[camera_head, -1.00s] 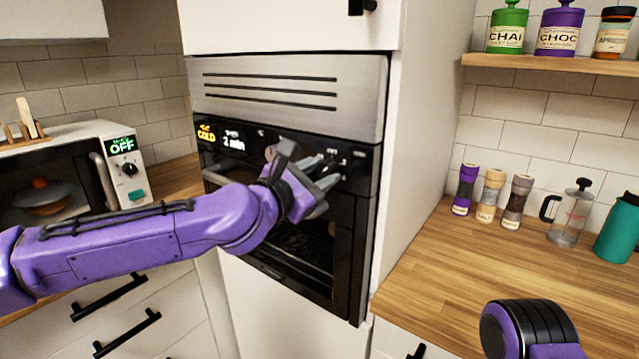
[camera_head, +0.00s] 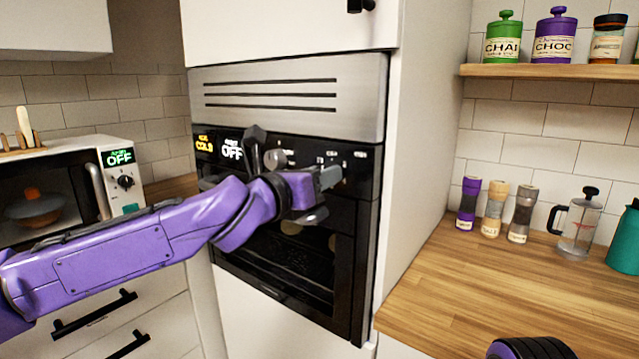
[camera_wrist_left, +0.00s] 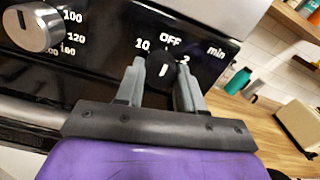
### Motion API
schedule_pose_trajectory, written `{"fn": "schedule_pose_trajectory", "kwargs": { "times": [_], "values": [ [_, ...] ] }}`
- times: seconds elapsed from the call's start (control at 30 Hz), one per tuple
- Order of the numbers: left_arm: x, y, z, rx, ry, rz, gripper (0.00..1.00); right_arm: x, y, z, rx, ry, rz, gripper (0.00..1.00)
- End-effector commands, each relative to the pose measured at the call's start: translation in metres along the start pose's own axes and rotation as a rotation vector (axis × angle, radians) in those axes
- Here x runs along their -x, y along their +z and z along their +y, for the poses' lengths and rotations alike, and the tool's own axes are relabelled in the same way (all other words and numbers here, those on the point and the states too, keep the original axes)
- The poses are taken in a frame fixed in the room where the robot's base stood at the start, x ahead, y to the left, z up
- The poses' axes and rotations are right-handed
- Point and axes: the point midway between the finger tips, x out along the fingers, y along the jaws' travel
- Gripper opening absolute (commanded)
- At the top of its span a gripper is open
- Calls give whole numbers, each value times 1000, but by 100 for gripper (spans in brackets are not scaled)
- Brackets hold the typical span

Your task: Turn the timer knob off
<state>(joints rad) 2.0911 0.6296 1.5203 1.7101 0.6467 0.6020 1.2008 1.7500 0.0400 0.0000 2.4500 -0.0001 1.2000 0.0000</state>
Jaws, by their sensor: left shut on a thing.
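The black timer knob (camera_wrist_left: 161,71) shows in the left wrist view, with OFF, 2, 10 and min printed around it. Its white mark points up toward OFF. My left gripper (camera_wrist_left: 160,75) is shut on this knob, one finger on each side. In the head view my left gripper (camera_head: 325,180) is at the oven's control panel and hides the knob. My right gripper is out of view.
A silver temperature knob (camera_wrist_left: 34,27) is left of the timer knob. The oven (camera_head: 290,255) sits in a tall white cabinet. A microwave (camera_head: 122,180) stands at left. The right counter (camera_head: 460,285) holds several shakers and a French press (camera_head: 577,225).

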Motion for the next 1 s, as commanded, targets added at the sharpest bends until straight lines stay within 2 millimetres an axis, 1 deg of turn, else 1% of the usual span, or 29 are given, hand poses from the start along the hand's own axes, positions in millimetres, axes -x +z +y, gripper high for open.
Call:
{"fn": "schedule_pose_trajectory", "kwargs": {
  "times": [0.2,0.57,0.6,0.67,0.7,0.93,1.0],
  "values": [
    [0,-1,1,33,2,2,7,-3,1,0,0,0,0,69],
    [0,-1,0,37,2,2,7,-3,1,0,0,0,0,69],
    [0,-1,0,37,2,2,41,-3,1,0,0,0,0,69],
    [0,-1,0,37,1,2,60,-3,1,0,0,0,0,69],
    [0,-1,0,37,1,2,63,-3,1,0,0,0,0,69],
    [0,0,0,35,1,1,63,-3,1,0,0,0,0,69],
    [3,-1,0,35,1,0,63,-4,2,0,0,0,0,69]
  ]
}}
